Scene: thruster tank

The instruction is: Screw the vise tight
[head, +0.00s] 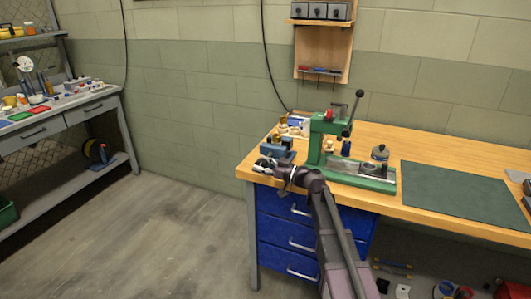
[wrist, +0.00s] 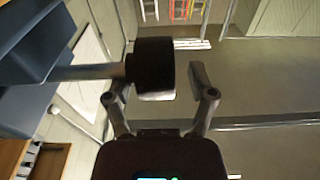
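The blue vise (head: 275,147) stands at the left front corner of the wooden workbench. In the wrist view its blue body (wrist: 40,35) fills the upper left, and a metal rod (wrist: 92,72) runs from it to a black round knob (wrist: 153,62). My gripper (head: 274,166) is at the bench's front left edge, close to the vise. In the wrist view my gripper (wrist: 160,88) is open, with the knob between its fingers. A gap shows between the knob and the right finger. The left fingertip is partly hidden behind the knob, so its contact cannot be told.
A green press (head: 322,140) with a long lever stands right of the vise, close to my arm. A green mat (head: 455,195) lies farther right on the workbench (head: 405,150). Blue drawers (head: 290,240) are below. The floor (head: 170,220) to the left is clear.

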